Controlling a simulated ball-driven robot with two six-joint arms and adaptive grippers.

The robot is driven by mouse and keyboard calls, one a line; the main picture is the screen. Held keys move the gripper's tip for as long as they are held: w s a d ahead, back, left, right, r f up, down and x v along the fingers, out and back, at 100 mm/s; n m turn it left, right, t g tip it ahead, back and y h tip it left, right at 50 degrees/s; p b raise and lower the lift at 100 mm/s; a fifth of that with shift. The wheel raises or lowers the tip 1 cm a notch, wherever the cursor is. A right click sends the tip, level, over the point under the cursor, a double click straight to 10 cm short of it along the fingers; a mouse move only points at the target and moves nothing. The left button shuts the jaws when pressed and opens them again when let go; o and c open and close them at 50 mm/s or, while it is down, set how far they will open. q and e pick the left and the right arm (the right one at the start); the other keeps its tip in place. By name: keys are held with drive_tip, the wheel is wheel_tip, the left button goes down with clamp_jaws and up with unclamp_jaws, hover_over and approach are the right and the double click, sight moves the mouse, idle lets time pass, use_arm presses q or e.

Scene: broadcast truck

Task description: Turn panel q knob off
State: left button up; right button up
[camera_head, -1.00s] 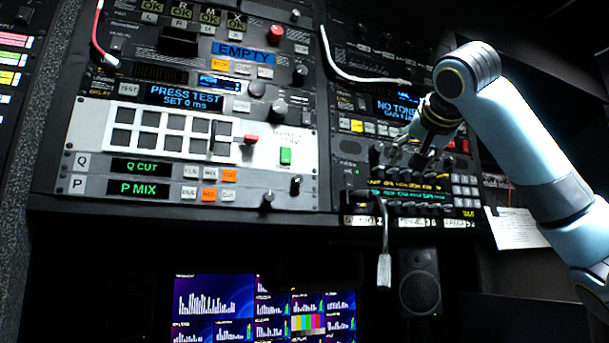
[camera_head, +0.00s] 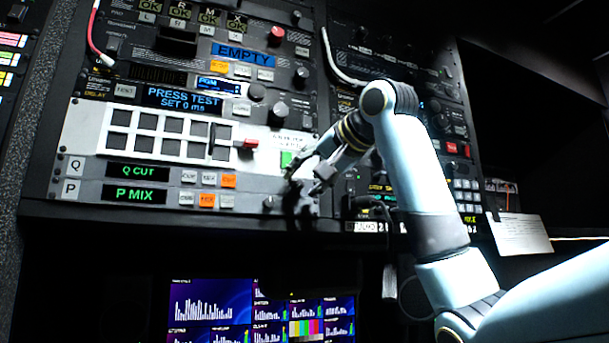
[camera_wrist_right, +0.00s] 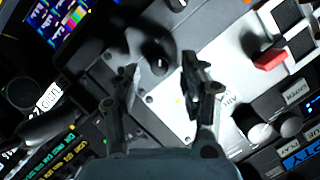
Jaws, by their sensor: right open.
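Panel Q is the upper row of the light panel, with a green "Q CUT" display (camera_head: 138,171) at its left. The knob at its right end shows in the right wrist view as a dark round knob (camera_wrist_right: 157,62) with a light mark. My right gripper (camera_head: 302,181) is open in front of that end of the panel and partly hides the knob in the head view. In the wrist view its fingertips (camera_wrist_right: 161,70) stand on either side of the knob, apart from each other. Whether they touch it I cannot tell. My left gripper is not in view.
A second small knob (camera_head: 268,201) sits lower left, in the "P MIX" row. A green button (camera_head: 286,158) and a red-capped lever (camera_head: 250,143) are close above the gripper. A cable (camera_head: 335,60) hangs at the upper right.

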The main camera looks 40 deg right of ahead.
drive_tip(key=shift+w+f, duration=0.2)
drive_tip(key=shift+w, duration=0.4)
clamp_jaws()
drive_tip(key=shift+r+n+p, duration=0.15)
drive_tip(key=shift+n+p, duration=0.35)
drive_tip(key=shift+p, duration=0.7)
drive_tip(key=shift+h, duration=0.3)
unclamp_jaws()
